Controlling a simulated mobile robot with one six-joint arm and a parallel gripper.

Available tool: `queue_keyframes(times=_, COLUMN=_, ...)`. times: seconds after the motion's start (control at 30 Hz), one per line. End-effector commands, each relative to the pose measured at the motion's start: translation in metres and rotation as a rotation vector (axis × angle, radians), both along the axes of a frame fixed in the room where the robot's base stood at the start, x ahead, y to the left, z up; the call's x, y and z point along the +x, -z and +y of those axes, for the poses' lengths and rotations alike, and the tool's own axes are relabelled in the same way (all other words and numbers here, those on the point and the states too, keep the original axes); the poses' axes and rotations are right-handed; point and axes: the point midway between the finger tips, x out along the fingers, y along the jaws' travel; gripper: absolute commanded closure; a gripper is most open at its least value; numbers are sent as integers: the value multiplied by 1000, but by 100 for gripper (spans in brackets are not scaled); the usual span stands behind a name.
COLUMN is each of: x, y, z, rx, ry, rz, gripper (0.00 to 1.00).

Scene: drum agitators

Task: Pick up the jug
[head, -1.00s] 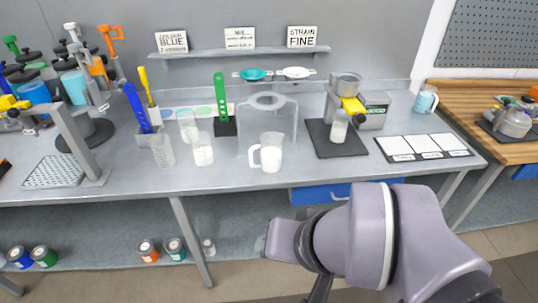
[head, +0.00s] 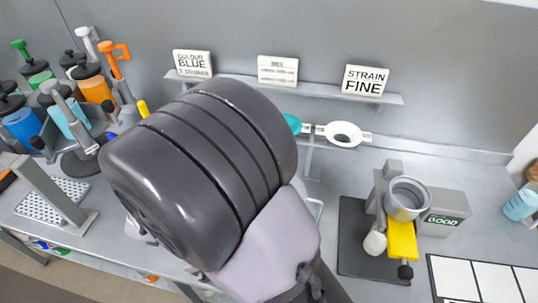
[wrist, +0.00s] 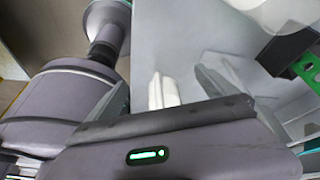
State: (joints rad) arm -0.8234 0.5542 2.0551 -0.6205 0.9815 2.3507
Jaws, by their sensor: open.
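The jug is not clearly visible now; in the head view my arm covers the part of the bench where it stood a second ago, as a white measuring jug with a side handle. My gripper (wrist: 186,78) shows in the wrist view, with two fingers apart, one pale and one grey, over grey surface. No held object is clear between them. A translucent whitish round piece (wrist: 270,12) is cut off at the top right of the wrist view; I cannot tell whether it is the jug. My gripper is hidden in the head view.
A green perforated upright (wrist: 306,68) with a black base is close on the right in the wrist view. In the head view, a machine with a metal cup (head: 407,198) stands on a dark mat (head: 352,245). Coloured pump bottles (head: 98,88) crowd the left.

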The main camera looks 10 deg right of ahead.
Motion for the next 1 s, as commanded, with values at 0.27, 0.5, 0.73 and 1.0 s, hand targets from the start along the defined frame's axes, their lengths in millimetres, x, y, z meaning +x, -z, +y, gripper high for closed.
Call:
queue_keyframes(times=0.27, x=1, y=6, z=-50, rx=-14, ry=25, rz=-12, gripper=4)
queue_keyframes(times=0.5, x=2, y=6, z=-90, rx=-14, ry=26, rz=-10, gripper=4)
queue_keyframes(times=0.73, x=3, y=16, z=-122, rx=-13, ry=22, rz=-10, gripper=4)
queue_keyframes(times=1.0, x=3, y=17, z=-122, rx=-13, ry=22, rz=-11, gripper=13)
